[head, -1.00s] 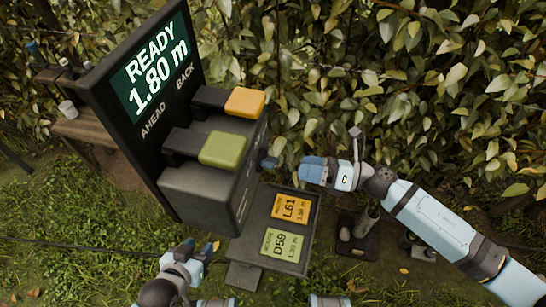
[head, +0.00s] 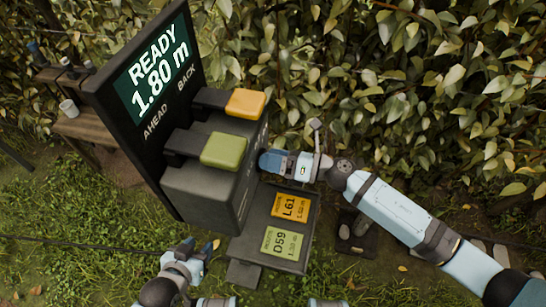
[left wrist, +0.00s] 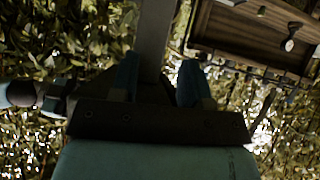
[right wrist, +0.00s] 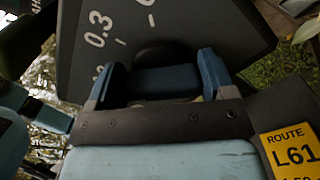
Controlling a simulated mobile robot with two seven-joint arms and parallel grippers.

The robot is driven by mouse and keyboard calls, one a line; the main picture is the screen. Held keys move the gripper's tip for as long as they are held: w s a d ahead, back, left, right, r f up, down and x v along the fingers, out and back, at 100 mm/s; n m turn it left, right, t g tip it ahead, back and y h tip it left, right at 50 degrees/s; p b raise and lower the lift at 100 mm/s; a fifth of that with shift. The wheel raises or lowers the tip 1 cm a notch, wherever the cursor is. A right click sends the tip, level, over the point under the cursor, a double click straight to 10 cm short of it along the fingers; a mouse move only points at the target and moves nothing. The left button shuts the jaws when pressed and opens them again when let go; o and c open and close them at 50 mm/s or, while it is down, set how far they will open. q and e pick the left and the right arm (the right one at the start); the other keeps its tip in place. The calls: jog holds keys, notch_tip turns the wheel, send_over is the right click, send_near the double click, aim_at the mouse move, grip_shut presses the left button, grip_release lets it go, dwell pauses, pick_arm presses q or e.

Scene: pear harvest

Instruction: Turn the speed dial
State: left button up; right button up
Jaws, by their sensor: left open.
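The dark console (head: 205,195) shows "READY 1.80 m" on its screen (head: 155,62). My right gripper (head: 268,161) is at the console's right side and covers the dial in the head view. In the right wrist view, the dial (right wrist: 160,82) shows as a blue bar across the space between my right fingers, with a dark round base (right wrist: 160,52) behind it. The fingers are at both ends of the bar; I cannot tell whether they press on it. Scale marks, including "0.3", are beyond it. My left gripper (head: 200,247) is open and empty, low in front of the console.
A yellow pad (head: 246,102) and a green pad (head: 223,150) stick up from the console. A shelf with route cards L61 (head: 291,207) and D59 (head: 282,243) lies below my right gripper. A wooden bench (head: 95,125) stands left. Dense foliage is behind.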

jog(key=shift+c, duration=1.2)
pick_arm(q)
jog(key=shift+r, duration=0.1)
pick_arm(e)
jog(key=shift+r+m+p, duration=0.1)
jog(key=shift+m+p, duration=1)
jog(key=shift+m, duration=0.1)
jog(key=shift+w+m+p, duration=0.1)
jog(key=shift+m+p, duration=0.85)
jog(key=shift+m, duration=0.25)
jog(key=shift+m+p, duration=0.55)
jog(key=shift+m, duration=0.15)
jog(key=shift+f+m+p, duration=0.3)
jog(key=shift+m+p, duration=0.35)
jog(key=shift+m, duration=0.45)
pick_arm(q)
jog(key=shift+m, duration=0.3)
jog(key=r, duration=0.4)
jog(key=shift+s+a+r, duration=0.2)
jog(key=shift+s+a, duration=0.15)
jog(key=shift+a, duration=0.05)
jog(key=shift+w+r, duration=0.1)
jog(key=shift+r, duration=0.2)
pick_arm(e)
jog(key=shift+f+m, duration=0.1)
jog(key=shift+m, duration=0.2)
